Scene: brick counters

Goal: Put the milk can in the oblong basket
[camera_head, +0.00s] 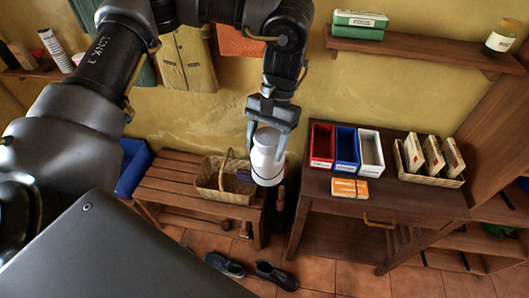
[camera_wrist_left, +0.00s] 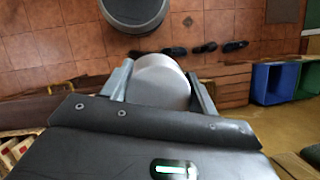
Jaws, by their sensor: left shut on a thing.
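The milk can, a plain white cylinder (camera_head: 266,158), hangs nearly upright below my left gripper (camera_head: 270,122), which is shut on its upper part. In the left wrist view the can (camera_wrist_left: 161,80) shows between the two fingers. In the head view it appears just right of a wicker basket with a hoop handle (camera_head: 208,192) on the slatted bench; a dark item lies inside. A low oblong wicker basket (camera_head: 432,180) on the wooden table at right holds several upright pale packets. My right gripper is not in view.
Red (camera_head: 322,147), blue (camera_head: 347,150) and white (camera_head: 370,154) bins stand on the table (camera_head: 315,185), with orange-and-white boxes (camera_head: 349,189) in front. Dark shoes (camera_head: 276,275) lie on the tiled floor. A wall shelf (camera_head: 410,50) runs above. The bench's left part (camera_head: 165,185) is bare.

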